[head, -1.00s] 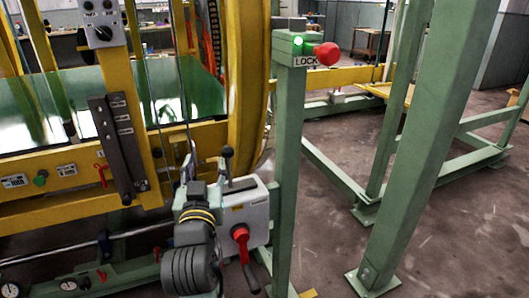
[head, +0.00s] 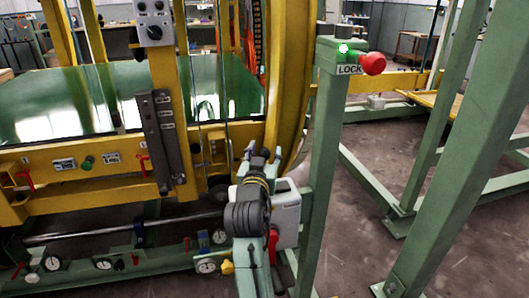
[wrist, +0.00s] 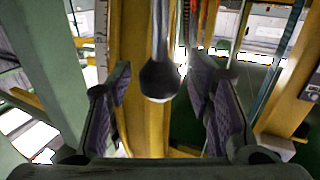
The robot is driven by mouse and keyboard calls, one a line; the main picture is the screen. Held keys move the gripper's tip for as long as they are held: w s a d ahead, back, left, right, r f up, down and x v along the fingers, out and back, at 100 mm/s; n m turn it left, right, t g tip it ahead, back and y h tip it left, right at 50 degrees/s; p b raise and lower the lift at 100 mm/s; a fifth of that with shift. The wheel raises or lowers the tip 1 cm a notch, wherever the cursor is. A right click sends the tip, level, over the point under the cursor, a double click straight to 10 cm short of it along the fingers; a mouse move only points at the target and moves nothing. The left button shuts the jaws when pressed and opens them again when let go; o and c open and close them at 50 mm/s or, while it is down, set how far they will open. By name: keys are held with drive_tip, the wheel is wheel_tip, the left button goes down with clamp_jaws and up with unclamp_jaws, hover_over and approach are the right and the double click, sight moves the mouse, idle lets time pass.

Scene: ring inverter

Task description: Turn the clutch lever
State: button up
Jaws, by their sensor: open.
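The clutch lever appears to be the rod with a black ball knob (wrist: 160,80) in the wrist view. The knob hangs between the two fingers of my gripper (wrist: 161,66), with a gap on each side. My gripper is open and holds nothing. In the head view my gripper (head: 260,153) is over the top of a pale grey box (head: 287,213), beside the green post. My own arm hides most of the box's front and top there, so I cannot clearly make out the lever in that view.
A red handle (head: 272,245) is on the box's front, partly behind my arm. A green post (head: 322,150) with a LOCK sign and red knob (head: 373,64) stands close on the right. The yellow ring (head: 300,85) is just behind.

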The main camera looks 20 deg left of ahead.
drive_tip(key=shift+c, duration=0.3)
clamp_jaws()
idle(0.4)
